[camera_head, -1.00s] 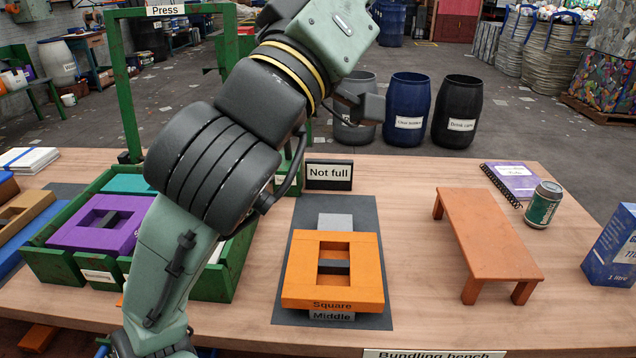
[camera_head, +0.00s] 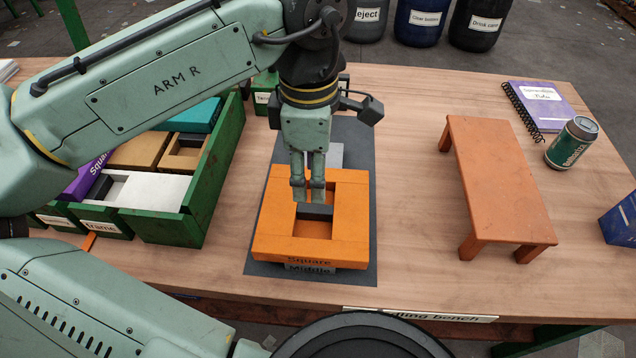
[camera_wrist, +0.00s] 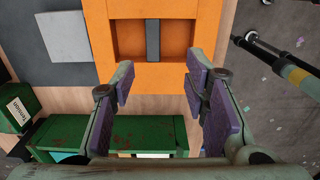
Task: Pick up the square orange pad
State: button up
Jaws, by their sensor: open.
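The square orange pad (camera_head: 270,220) lies on the dark mat (camera_head: 352,150) on the bench, with a square opening in its middle and a dark bar (camera_head: 318,212) across the opening. A "Square" label is on its front edge, above a "Middle" label. In the wrist view the orange pad (camera_wrist: 205,28) fills the top centre, and the dark bar (camera_wrist: 152,40) runs up the opening. My gripper (camera_head: 311,200) points down over the pad's opening, close to the bar. In the wrist view my gripper (camera_wrist: 158,82) is open and empty, its fingers apart on either side of the bar's line.
A green divided crate (camera_head: 222,165) with several pads stands to the left. An orange-brown footstool-like stand (camera_head: 490,185) is to the right, with a green can (camera_head: 572,143) and a purple notebook (camera_head: 540,105) beyond. A grey block (camera_head: 334,156) lies behind the pad.

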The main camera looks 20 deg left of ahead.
send_over(315, 208)
jog(key=f, duration=0.3)
jog(key=s+f, duration=0.1)
jog(key=f, duration=0.1)
jog(key=shift+w+f+p, duration=0.1)
jog(key=shift+w+f, duration=0.05)
jog(key=shift+f, duration=0.8)
jog(key=shift+w+f+p, duration=0.15)
jog(key=shift+w+f, duration=0.05)
jog(key=shift+f, duration=0.75)
jog(key=shift+w+f+p, duration=0.1)
jog(key=shift+w+f, duration=0.05)
jog(key=shift+f, duration=0.8)
grip_shut()
